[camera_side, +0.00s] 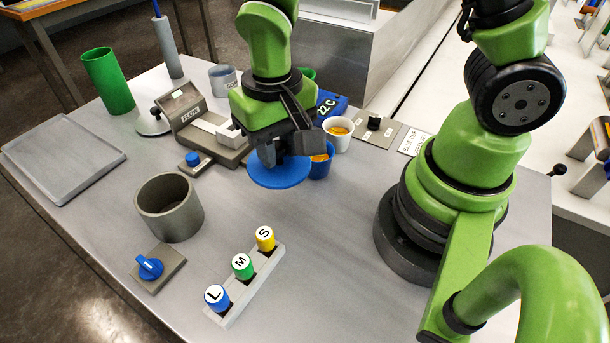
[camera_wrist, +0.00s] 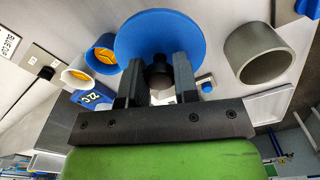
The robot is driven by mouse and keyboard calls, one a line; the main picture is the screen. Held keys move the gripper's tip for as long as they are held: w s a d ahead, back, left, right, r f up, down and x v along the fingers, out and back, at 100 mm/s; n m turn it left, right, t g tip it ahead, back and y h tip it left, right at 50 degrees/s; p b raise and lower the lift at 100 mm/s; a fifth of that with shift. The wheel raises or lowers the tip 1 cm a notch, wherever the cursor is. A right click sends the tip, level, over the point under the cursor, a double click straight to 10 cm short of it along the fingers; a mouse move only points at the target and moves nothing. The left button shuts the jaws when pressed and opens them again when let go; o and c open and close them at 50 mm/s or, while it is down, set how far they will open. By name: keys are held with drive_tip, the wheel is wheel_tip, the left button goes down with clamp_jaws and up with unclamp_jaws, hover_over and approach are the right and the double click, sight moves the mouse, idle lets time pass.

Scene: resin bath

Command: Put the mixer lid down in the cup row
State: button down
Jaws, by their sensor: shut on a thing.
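The mixer lid is a blue disc (camera_side: 280,177) with a dark knob. My gripper (camera_side: 285,148) is shut on that knob and holds the lid roughly level over the table; its exact height is hard to tell. In the wrist view the lid (camera_wrist: 160,30) lies beyond both fingers, with the knob between them. A blue cup (camera_side: 321,166) with orange contents is close to the lid's right edge, partly hidden. A white cup (camera_side: 340,140), also with orange contents, stands just behind it. Part of something green (camera_side: 308,74) shows behind my arm.
A grey open pot (camera_side: 160,222) stands left of the lid. A holder with L, M and S pieces (camera_side: 262,275) lies in front. A blue knob (camera_side: 150,267), a scale-like device (camera_side: 190,118) and a blue 22 C display (camera_side: 329,104) are around. The table's right-centre is clear.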

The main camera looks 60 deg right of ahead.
wheel_tip(320, 180, down, 10)
drive_tip(key=shift+s+r, duration=0.1)
drive_tip(key=shift+r, duration=0.05)
idle(0.3)
drive_tip(key=c, duration=0.9)
unclamp_jaws()
drive_tip(key=shift+o, duration=0.2)
